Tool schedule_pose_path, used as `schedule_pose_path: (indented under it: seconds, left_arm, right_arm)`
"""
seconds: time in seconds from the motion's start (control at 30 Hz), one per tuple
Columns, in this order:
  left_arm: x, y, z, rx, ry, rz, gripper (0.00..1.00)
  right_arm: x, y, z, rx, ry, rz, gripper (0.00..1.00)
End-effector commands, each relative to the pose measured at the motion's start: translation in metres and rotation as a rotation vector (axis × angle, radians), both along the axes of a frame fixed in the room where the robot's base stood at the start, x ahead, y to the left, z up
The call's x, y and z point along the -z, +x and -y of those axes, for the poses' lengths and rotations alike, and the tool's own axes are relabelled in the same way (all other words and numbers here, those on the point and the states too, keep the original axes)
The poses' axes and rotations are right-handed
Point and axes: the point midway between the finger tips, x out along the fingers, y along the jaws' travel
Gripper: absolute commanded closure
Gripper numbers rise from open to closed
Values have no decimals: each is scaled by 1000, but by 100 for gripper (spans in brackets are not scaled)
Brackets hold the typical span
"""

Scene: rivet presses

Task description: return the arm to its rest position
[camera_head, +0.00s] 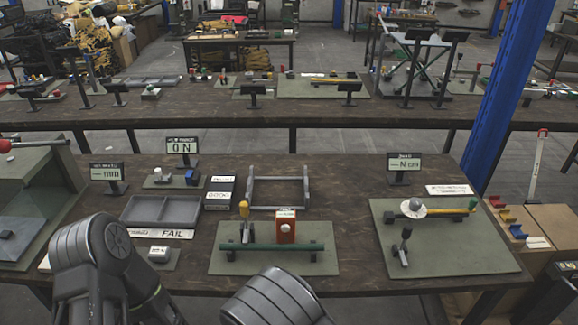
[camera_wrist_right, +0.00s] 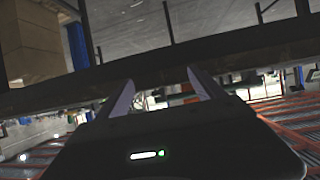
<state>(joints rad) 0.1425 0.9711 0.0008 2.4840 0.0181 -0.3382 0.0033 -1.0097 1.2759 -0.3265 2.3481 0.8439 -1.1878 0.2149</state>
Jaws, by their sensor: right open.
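My right gripper (camera_wrist_right: 162,78) shows in the right wrist view with its two pale fingers apart and nothing between them. A dark beam or table edge (camera_wrist_right: 240,52) crosses behind the fingertips; I cannot tell how far away it is. In the head view only rounded grey links of my arms show at the bottom edge, in front of the near table (camera_head: 350,275). The right gripper is outside the head view. My left gripper shows in neither view.
The near table holds a green mat with a red block (camera_head: 286,231) and green bar (camera_head: 268,247), a grey tray (camera_head: 158,211), a "FAIL" label (camera_head: 160,234) and a right mat (camera_head: 455,245) with a yellow-green bar. A blue post (camera_head: 505,85) stands at the right.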

Motion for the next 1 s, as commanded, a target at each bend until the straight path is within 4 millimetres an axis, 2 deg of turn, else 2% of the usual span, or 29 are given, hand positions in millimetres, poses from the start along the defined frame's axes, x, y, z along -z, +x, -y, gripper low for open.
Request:
schedule_pose_path:
  seconds: [0.03, 0.17, 0.3, 0.4, 0.5, 0.63, 0.8, 1.0]
  left_arm:
    - [3, 0, 0, 0, -1, 1, 100]
    - [8, 1, 1, 0, -1, 3, 100]
    - [17, 1, 2, 1, -4, 7, 100]
    - [23, 1, 2, 1, -6, 10, 100]
    - [28, 2, 3, 1, -7, 12, 100]
    - [32, 2, 4, 2, -8, 14, 100]
    - [33, 2, 4, 2, -10, 15, 100]
    - [33, 2, 4, 2, -10, 16, 100]
  right_arm:
    - [17, -5, 8, 17, 11, -63, 22]
    - [64, -27, 25, 42, 50, -267, 22]
    - [117, -70, 38, 53, 142, -551, 22]
    - [142, -107, 40, 31, 235, -753, 22]
    - [153, -139, 38, -12, 325, -906, 22]
    - [154, -167, 36, -74, 410, -1030, 22]
    - [150, -183, 36, -121, 454, -1090, 22]
    - [149, -184, 35, -129, 456, -1096, 22]
